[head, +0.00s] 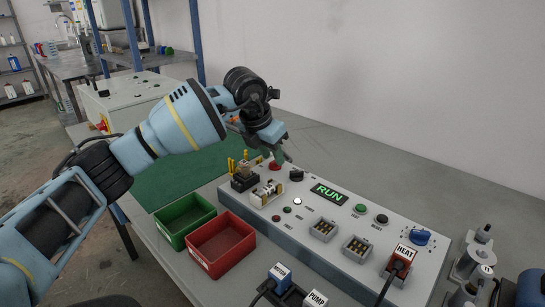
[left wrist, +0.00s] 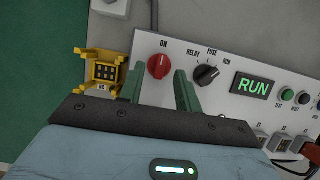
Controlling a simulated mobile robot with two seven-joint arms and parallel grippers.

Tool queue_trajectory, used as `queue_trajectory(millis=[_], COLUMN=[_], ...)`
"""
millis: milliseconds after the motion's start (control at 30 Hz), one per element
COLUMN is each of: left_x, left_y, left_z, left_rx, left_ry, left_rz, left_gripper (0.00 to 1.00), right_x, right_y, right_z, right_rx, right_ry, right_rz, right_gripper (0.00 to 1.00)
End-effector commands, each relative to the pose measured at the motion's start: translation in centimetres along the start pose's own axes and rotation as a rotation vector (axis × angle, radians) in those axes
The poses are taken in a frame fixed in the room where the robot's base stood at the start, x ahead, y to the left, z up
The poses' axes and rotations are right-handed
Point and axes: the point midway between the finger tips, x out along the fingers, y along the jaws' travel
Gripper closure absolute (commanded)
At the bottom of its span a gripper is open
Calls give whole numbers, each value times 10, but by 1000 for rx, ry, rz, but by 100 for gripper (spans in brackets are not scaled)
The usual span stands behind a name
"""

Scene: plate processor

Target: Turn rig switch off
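The rig switch is a red rotary knob (left wrist: 159,66) on the grey-white control panel, with the label ON above it and its white mark towards that label. It also shows in the head view as a red knob (head: 275,165) at the panel's back left. My left gripper (head: 281,157) is over the knob, pointing down. In the left wrist view its green fingers (left wrist: 160,76) are apart, one on each side of the knob, with nothing held. I cannot tell whether they touch it. My right gripper is not in view.
A black selector knob (left wrist: 207,75) marked RELAY, FUSE and RUN sits close to the right finger. The display (head: 329,194) reads RUN. A yellow socket piece (left wrist: 101,72) stands left of the knob. Green (head: 185,216) and red (head: 221,243) bins stand before the panel.

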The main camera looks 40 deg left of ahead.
Motion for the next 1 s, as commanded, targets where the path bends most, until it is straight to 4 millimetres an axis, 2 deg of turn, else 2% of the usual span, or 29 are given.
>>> queue_trajectory(millis=[133,400,433,600,700,1000], left_x=[10,11,11,11,11,10], left_y=[0,0,0,0,0,0], left_z=[0,0,0,0,0,0], left_rx=[-1,0,0,0,0,-18], left_ry=[0,0,0,0,0,0], left_rz=[0,0,0,0,0,8], left_gripper=[66,66,68,90,100,100], right_x=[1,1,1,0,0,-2], right_y=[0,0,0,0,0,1], right_z=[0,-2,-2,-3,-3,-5], right_rx=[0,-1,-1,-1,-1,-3], right_ry=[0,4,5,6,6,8], right_rz=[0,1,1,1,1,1], right_gripper=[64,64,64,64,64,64])
